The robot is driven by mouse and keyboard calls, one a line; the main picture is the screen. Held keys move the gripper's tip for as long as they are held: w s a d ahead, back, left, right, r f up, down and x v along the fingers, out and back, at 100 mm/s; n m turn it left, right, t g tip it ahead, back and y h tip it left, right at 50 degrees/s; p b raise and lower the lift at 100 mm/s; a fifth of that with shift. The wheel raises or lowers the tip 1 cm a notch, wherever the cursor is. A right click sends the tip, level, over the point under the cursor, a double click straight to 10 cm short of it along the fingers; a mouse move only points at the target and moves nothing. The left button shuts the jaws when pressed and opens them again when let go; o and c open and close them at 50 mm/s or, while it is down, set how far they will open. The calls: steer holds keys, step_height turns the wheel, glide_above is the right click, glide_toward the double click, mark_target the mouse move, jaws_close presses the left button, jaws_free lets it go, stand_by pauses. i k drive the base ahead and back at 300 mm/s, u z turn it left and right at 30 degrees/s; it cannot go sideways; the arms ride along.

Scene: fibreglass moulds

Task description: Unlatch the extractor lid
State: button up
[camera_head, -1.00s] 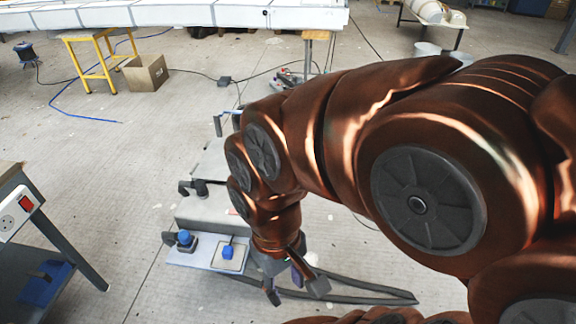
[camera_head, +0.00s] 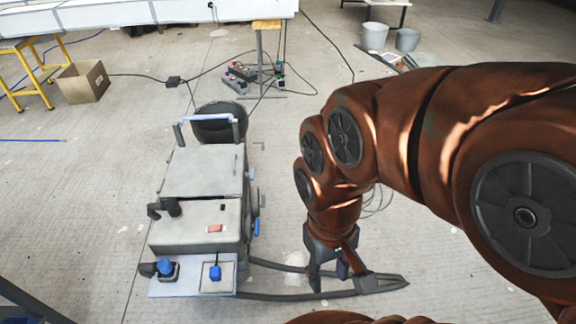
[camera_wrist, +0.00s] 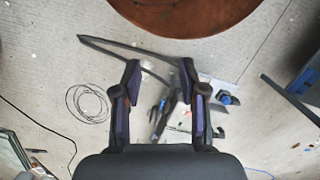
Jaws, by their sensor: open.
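The extractor is a grey boxy machine (camera_head: 196,224) on the floor, left of centre in the head view. Its flat grey lid (camera_head: 203,171) lies closed on top. Small blue parts, perhaps a latch (camera_head: 256,227), show on its right side; their state is too small to tell. My gripper (camera_head: 342,284) hangs fingers down to the right of the extractor, apart from it. In the wrist view my gripper (camera_wrist: 160,66) is open and empty, with floor and a dark hose between and beyond the fingers. The extractor's lid is not recognisable there.
A dark hose (camera_head: 330,294) lies on the floor below my gripper. A black bucket (camera_head: 220,123) stands behind the extractor. A cardboard box (camera_head: 83,82), cables and a yellow trestle (camera_head: 28,75) are farther back. Open floor lies left of the extractor.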

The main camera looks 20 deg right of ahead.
mark_target(251, 174)
steer(key=z, duration=1.45)
steer(key=i, duration=1.4)
steer(key=u, duration=2.75)
